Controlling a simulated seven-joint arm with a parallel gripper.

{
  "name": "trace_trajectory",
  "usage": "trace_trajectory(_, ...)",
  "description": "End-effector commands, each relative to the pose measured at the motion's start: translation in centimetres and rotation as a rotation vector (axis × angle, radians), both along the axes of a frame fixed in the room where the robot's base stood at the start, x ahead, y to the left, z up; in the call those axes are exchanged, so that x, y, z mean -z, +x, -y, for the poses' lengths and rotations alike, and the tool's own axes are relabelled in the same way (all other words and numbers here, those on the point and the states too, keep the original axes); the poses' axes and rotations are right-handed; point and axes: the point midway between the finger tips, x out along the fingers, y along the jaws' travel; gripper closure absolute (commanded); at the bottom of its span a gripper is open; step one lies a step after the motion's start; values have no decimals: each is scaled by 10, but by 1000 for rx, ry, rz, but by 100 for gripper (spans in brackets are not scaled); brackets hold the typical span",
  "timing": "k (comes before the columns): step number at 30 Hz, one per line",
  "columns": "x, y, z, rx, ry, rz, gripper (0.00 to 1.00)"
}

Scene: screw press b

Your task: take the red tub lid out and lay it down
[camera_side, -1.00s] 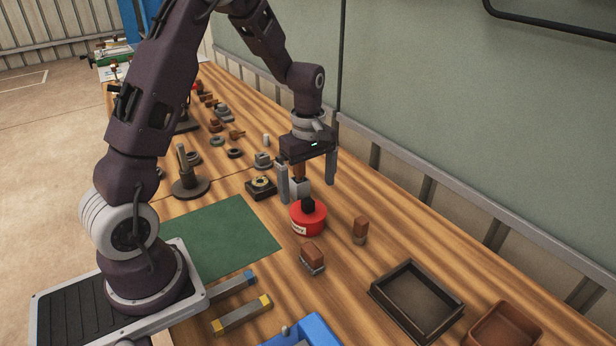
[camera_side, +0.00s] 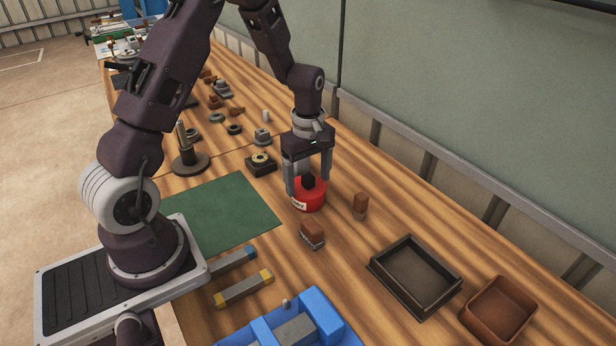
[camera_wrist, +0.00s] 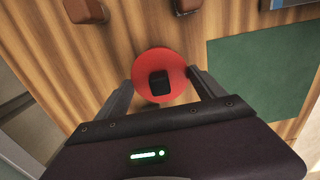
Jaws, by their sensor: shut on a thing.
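The red tub (camera_side: 309,200) with its red lid stands upright on the wooden bench, just right of the green mat. In the wrist view the red lid (camera_wrist: 178,62) shows as a round disc with a black square knob (camera_wrist: 159,83) at its middle. My gripper (camera_side: 307,181) is directly above the tub, its fingers reaching down on either side of the lid. It is shut on the red lid; the exact finger contact is partly hidden. The lid looks seated on the tub, and I see no gap between them.
A green mat (camera_side: 222,213) lies flat to the left. Two brown-topped blocks (camera_side: 312,233) (camera_side: 360,205) stand near the tub. A dark tray (camera_side: 416,276), a brown bin (camera_side: 499,309) and a blue holder (camera_side: 318,318) are in front.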

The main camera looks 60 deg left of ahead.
Motion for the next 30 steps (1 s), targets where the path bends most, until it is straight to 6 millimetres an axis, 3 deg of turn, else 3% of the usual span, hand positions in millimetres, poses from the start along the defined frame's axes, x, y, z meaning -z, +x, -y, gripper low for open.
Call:
trace_trajectory(1,0,0,0,0,0,0,46)
trace_trajectory(5,0,0,0,0,0,0,70)
trace_trajectory(30,-22,0,0,0,0,1,70)
